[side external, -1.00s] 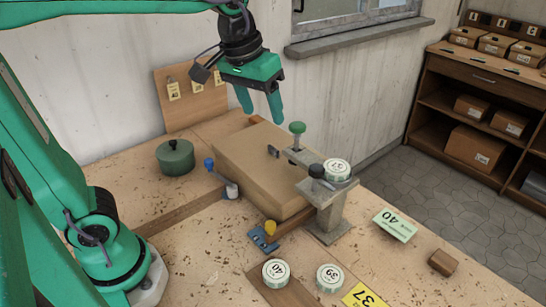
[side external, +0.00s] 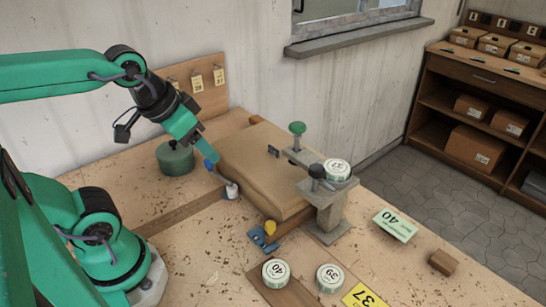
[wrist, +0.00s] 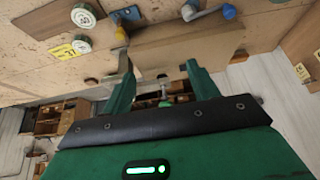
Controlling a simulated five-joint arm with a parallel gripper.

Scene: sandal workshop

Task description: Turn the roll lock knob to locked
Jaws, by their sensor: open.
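My gripper (side external: 207,150) is tilted down at the left edge of the brown block (side external: 262,165), its fingers seen nearly edge-on. In the wrist view my gripper (wrist: 160,72) has its two fingers apart with nothing held. A blue knob (side external: 210,165) on a lever with a white end (side external: 231,190) is close below the fingertips; whether they touch it is unclear. A green knob (side external: 297,128) and a black knob (side external: 317,171) are on the metal stand (side external: 328,215). A yellow knob (side external: 270,228) stands on a blue clamp. I cannot tell which is the roll lock knob.
A green lidded pot (side external: 175,158) stands left of the block. Round tins (side external: 276,273) numbered 40 and 39, a yellow 37 card (side external: 364,296) and a green card (side external: 395,224) lie in front. A tagged board (side external: 200,85) leans on the wall.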

